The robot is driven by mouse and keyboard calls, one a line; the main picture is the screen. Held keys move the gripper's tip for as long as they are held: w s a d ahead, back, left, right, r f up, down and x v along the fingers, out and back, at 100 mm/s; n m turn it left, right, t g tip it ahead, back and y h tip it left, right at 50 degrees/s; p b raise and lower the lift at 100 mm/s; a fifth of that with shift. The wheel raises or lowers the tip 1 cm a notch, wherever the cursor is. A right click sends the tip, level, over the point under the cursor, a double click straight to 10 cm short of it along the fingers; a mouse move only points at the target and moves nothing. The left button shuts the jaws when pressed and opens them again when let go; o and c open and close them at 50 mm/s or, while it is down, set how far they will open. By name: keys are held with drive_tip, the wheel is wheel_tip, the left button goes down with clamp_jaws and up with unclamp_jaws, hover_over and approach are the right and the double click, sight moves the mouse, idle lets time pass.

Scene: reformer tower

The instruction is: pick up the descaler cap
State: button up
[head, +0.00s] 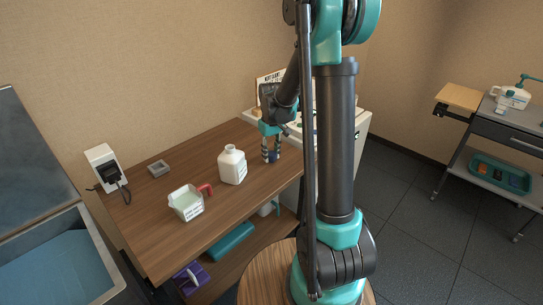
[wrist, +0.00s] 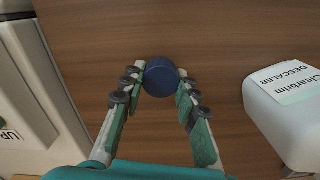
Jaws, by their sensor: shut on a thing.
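The descaler cap (wrist: 161,77) is a round dark blue cap in the wrist view. My gripper (wrist: 160,84) is shut on it, one fingertip on each side. In the head view my gripper (head: 271,155) points down at the back right of the wooden table, just right of the descaler bottle. The cap is hard to make out there between the fingers. I cannot tell whether it touches the table. The white descaler bottle (head: 232,167) stands upright and uncapped; its labelled body (wrist: 290,112) shows at the right in the wrist view.
A white tub (head: 186,204) with a red handle beside it stands on the wooden table (head: 150,240), and a small grey square holder (head: 158,168) lies further back. A white cabinet (head: 345,140) stands right of the table. The table front is clear.

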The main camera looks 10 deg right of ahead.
sight(271, 153)
wheel_tip(271, 153, up, 20)
idle(0.5)
idle(0.5)
